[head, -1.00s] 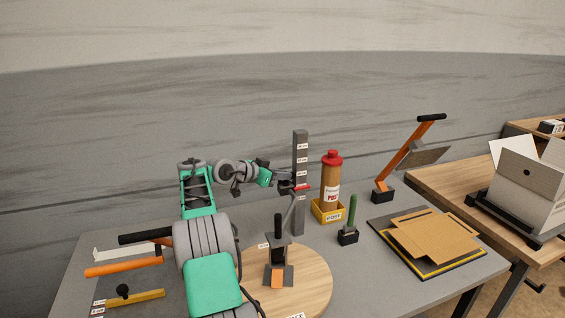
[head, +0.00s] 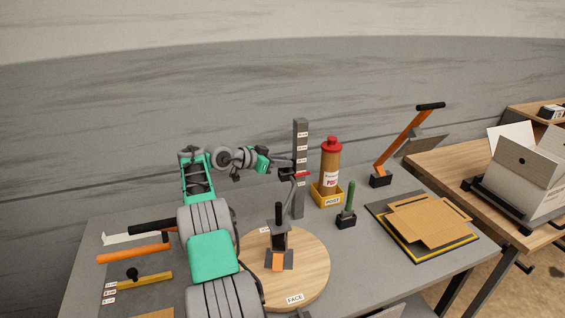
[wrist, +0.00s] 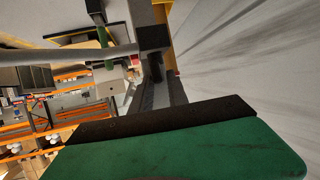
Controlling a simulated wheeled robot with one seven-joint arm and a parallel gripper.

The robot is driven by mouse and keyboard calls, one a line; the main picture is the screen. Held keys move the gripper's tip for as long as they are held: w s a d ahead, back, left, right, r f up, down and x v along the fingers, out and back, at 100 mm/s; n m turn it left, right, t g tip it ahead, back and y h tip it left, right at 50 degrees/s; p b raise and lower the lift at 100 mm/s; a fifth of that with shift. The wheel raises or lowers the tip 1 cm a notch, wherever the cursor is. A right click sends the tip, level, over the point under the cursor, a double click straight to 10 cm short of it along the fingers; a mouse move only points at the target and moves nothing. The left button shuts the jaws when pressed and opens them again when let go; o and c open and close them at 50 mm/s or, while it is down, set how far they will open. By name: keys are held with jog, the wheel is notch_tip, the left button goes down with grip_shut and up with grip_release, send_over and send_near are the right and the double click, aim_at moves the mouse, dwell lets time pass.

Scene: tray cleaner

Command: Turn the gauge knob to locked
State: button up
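A grey upright post (head: 299,150) carries several small labels and a red pointer (head: 300,174). My gripper (head: 284,173) is at the left side of this post, level with the pointer. In the wrist view its dark fingers (wrist: 161,92) reach toward a dark block (wrist: 153,38). Whether they are open or shut on it does not show clearly. A black round knob (head: 132,273) sits on a yellow bar (head: 153,280) with small labels at the table's left front. I cannot tell which part is the gauge knob; the label text is too small to read.
A round wooden turntable (head: 312,265) with a black-handled clamp (head: 279,240) stands in front of the post. A red-capped bottle (head: 331,160) in a yellow holder and a green-handled tool (head: 349,203) stand right. Cardboard sheets (head: 425,222) lie on a mat.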

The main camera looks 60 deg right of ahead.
jog(key=b+v, duration=0.2)
jog(key=v, duration=0.5)
jog(key=shift+a+r, duration=0.15)
jog(key=shift+a, duration=0.2)
jog(key=shift+w, duration=0.15)
